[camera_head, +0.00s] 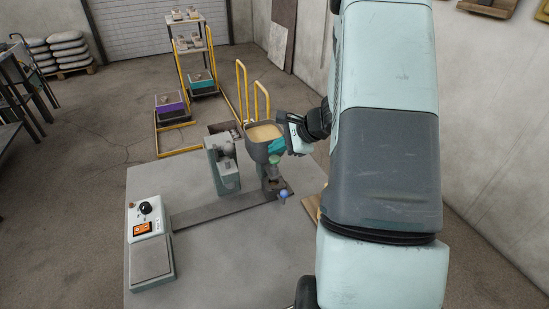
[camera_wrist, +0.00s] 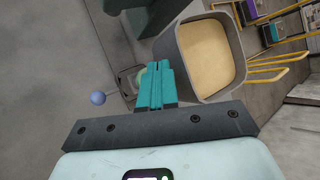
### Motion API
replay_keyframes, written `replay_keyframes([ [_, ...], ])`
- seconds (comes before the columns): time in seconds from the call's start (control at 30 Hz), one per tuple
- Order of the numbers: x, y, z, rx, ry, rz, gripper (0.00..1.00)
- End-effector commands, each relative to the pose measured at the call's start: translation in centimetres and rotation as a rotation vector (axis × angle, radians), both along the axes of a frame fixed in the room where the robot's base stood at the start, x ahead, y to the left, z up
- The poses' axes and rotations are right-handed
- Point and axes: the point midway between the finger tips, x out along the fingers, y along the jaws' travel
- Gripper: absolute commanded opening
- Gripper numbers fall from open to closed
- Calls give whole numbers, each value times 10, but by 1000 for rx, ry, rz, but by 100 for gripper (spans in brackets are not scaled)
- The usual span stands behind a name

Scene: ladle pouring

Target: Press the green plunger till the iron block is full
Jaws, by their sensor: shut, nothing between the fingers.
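The green plunger (camera_head: 273,160) shows as a small pale green knob below the front of a grey hopper (camera_head: 249,149). In the wrist view the green plunger (camera_wrist: 140,77) is partly hidden behind my fingers. My gripper (camera_head: 276,148) has its teal fingers shut and empty, right by the hopper and close above the plunger. In the wrist view my gripper (camera_wrist: 157,68) overlaps the plunger; I cannot tell whether they touch. A small dark block (camera_head: 274,184), seemingly the iron block, sits below the hopper outlet. Its fill is too small to tell.
Tan material (camera_head: 263,132) lies in the hopper. A blue ball knob (camera_head: 281,195) sticks out near the dark block. A grey-green stand (camera_head: 222,165) is to the left. A scale (camera_head: 151,262) with a dial and orange display stands at the table's left. The table's front is clear.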

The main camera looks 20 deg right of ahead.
Motion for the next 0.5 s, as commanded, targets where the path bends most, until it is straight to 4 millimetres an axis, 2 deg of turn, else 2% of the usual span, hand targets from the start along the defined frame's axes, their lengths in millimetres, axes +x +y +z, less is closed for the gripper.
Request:
replay_keyframes([
  [0.5,0,0,-9,0,0,0,0],
])
